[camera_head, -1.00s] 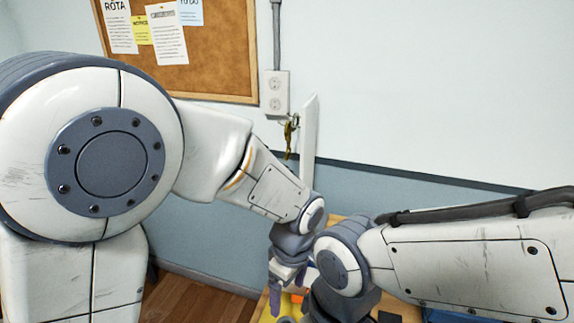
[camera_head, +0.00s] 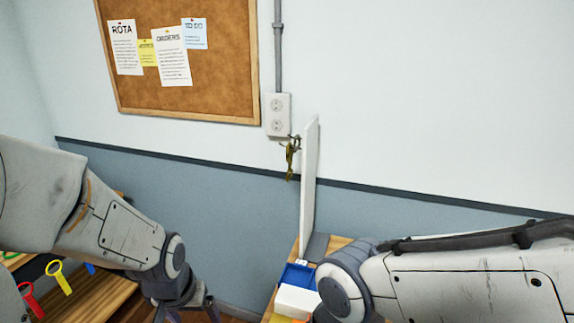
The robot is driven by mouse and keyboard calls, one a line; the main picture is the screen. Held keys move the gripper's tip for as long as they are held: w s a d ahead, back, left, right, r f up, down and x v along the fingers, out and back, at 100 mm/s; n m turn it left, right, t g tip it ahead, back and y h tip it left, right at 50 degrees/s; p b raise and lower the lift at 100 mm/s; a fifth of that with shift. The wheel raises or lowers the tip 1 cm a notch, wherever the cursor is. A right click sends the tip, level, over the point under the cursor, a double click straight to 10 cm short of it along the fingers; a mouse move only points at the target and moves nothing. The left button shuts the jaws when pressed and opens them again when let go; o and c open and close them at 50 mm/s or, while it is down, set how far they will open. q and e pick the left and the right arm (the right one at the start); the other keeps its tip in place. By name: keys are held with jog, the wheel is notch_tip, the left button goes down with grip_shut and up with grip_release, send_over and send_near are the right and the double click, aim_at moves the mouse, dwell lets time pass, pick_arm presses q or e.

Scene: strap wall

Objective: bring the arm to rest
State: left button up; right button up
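The right gripper is out of sight below the frame or behind the wrist.
The table (camera_head: 284,268) bears an upright white panel (camera_head: 309,195), a blue tray (camera_head: 297,275) and a white box (camera_head: 297,302). Gold-coloured keys (camera_head: 290,158) hang by the panel. Red (camera_head: 32,301), yellow (camera_head: 60,278) and blue (camera_head: 90,268) loops are at the left shelf (camera_head: 100,298).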

pick_arm(q)
jog(key=s+d+r+m+g, duration=0.1)
jog(key=s+d+r+m, duration=0.2)
jog(key=s+d, duration=0.3)
jog(key=s+d+r+m+g+h, duration=0.1)
jog(key=s+d+r+m, duration=0.1)
jog(key=s+d+m, duration=0.2)
jog(key=s+d, duration=0.3)
jog(key=s, duration=0.1)
jog(key=shift+d+r+m+g, duration=0.15)
jog(key=shift+r+m+g, duration=0.15)
jog(key=shift+r+m, duration=0.1)
dwell(1.2)
